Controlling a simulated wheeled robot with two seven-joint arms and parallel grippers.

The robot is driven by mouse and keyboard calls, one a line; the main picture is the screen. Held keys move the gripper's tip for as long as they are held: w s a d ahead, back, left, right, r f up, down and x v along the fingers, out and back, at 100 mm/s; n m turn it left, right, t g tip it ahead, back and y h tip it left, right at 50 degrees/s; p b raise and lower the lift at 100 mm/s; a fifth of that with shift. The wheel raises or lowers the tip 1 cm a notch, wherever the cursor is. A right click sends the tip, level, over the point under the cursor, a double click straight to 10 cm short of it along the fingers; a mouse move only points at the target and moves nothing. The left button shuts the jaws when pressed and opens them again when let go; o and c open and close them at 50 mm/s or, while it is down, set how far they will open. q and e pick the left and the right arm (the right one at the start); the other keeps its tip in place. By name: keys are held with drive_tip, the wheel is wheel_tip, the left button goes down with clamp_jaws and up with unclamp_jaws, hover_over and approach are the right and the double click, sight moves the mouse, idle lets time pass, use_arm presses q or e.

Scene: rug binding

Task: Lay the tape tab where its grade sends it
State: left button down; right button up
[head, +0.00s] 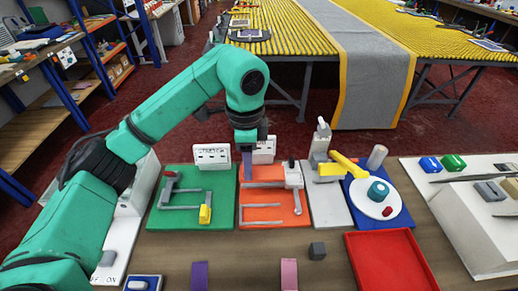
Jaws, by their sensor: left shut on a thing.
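My left gripper (247,147) points down over the back of the orange board (262,218). It is shut on a small purple-grey tab (247,163), which hangs upright below the fingers. I cannot tell whether its lower end touches the board. The green board (172,216) lies to the left, with grey bars, a red piece and a yellow block on it. The orange board has grey bars and a pale upright fitting. White cards stand behind the boards, one behind the green (212,153) and one partly hidden behind my gripper (264,152). My right gripper is out of view.
A grey board with a bottle (321,140) and a blue board with a white dish (372,208) stand right of the orange one. A red tray (390,262), a dark cube (317,251), a purple strip (199,276) and a pink strip (289,274) lie in front.

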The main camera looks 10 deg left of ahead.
use_arm(q)
drive_tip(key=m, duration=0.1)
drive_tip(key=f+m, duration=0.1)
drive_tip(key=m, duration=0.1)
drive_tip(key=shift+a, duration=0.2)
drive_tip(key=s+a+f+n, duration=0.1)
drive_tip(key=f+n, duration=0.3)
drive_tip(key=n, duration=0.3)
drive_tip(key=s+a+f+n, duration=0.2)
drive_tip(key=f+n, duration=0.3)
drive_tip(key=n, duration=0.3)
drive_tip(key=s+a+f+n, duration=0.2)
drive_tip(key=f+n, duration=0.3)
drive_tip(key=n, duration=0.2)
drive_tip(key=shift+s+a+f+n, duration=0.15)
drive_tip(key=shift+s+n, duration=0.05)
drive_tip(key=shift+n, duration=0.2)
drive_tip(key=m, duration=0.3)
drive_tip(key=s+f+m, duration=0.1)
drive_tip(key=shift+a+m, duration=0.2)
drive_tip(key=shift+m, duration=0.1)
drive_tip(key=shift+w, duration=0.15)
